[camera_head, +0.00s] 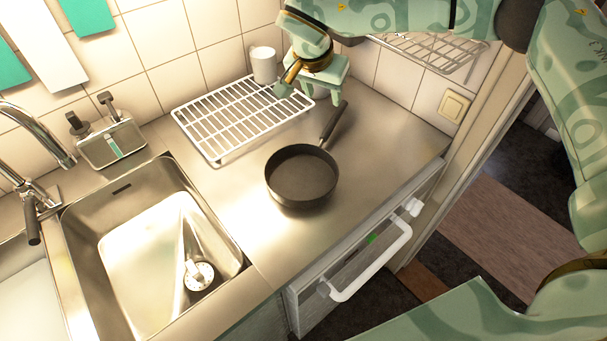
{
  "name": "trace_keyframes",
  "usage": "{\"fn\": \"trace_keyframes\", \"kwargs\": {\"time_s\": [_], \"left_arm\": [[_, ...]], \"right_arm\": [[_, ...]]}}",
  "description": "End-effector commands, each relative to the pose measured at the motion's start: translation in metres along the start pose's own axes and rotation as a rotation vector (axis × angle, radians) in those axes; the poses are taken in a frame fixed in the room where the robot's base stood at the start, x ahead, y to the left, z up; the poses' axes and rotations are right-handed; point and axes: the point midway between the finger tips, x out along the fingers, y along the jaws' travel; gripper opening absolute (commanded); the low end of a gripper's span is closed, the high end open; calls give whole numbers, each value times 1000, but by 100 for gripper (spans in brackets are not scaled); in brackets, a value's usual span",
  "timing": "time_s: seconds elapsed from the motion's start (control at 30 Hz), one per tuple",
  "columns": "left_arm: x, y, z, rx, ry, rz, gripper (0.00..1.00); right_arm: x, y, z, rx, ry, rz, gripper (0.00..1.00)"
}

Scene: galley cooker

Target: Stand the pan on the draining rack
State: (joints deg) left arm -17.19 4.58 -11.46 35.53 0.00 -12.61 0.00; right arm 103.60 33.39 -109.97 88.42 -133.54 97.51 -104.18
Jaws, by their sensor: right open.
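The dark pan (302,178) sits upright on the steel counter, just right of the draining rack. Its handle points up and to the right, towards the wall. The white wire draining rack (205,127) lies flat on the counter at the back and is empty. My right gripper (314,92) is open and empty. It hangs at the back of the counter, over the right end of the rack and beyond the pan's handle. It looks apart from the pan. My left gripper is not in view.
A white cup (263,65) stands against the tiles behind the rack. The sink (150,255), tap (33,205) and steel caddy (112,143) are at left. Another wire rack (430,55) is by the back wall. A white handle (372,263) juts from the counter front. Counter around the pan is clear.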

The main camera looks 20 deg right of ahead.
Motion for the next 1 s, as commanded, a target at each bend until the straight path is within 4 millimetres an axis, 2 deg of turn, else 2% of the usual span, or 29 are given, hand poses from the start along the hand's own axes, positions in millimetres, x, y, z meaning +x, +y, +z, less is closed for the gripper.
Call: {"fn": "trace_keyframes", "kwargs": {"time_s": [0.03,0.1,0.3,0.57,0.83,1.0], "left_arm": [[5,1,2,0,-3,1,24],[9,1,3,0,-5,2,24],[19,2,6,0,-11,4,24],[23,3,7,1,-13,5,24],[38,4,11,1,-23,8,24],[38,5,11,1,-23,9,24]], "right_arm": [[16,1,3,0,-5,4,47],[36,1,3,0,-6,5,47],[79,0,4,-1,-7,2,47],[97,0,2,-1,-6,-1,47],[140,1,0,-1,-8,0,47],[144,0,-1,-2,-6,-3,47]]}}
